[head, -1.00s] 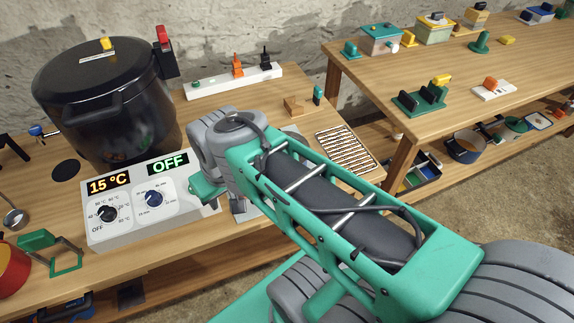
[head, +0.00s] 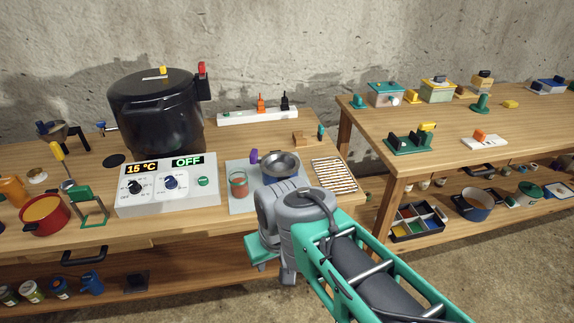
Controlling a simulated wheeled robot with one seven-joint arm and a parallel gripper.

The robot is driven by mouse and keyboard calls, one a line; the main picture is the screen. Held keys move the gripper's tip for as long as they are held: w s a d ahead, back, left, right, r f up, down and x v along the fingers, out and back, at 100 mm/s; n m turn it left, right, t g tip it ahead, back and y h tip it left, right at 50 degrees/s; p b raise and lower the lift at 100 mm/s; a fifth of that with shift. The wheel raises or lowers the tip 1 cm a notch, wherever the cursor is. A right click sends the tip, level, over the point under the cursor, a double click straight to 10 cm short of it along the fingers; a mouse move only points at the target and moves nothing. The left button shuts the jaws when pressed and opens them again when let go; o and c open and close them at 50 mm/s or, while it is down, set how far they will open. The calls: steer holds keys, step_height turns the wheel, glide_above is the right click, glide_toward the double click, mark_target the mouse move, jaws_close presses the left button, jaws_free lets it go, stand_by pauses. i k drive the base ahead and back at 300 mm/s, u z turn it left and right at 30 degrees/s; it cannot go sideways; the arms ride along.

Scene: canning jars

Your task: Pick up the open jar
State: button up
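A small clear jar (head: 238,184) with reddish contents and no visible lid stands upright on a grey mat (head: 240,206), right of the control box. A metal bowl (head: 281,164) stands on the same mat, right of the jar, with a purple piece beside it. My gripper (head: 286,270) is at the table's front edge, below and right of the jar in the picture and apart from it. My wrist hides most of it, so I cannot see whether the fingers are open or shut.
A black canner (head: 155,115) stands behind the control box (head: 168,190), which reads 15 °C and OFF. A red pot (head: 45,215) and green stand (head: 93,208) are at left. A wire rack (head: 334,175) lies right of the mat. Several jars sit on the lower shelf.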

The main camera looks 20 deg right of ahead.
mark_target(238, 179)
steer(key=z, duration=0.45)
steer(key=i, duration=1.25)
steer(key=k, duration=0.5)
steer(key=u, duration=2.95)
steer(key=k, duration=0.8)
steer(key=u, duration=0.4)
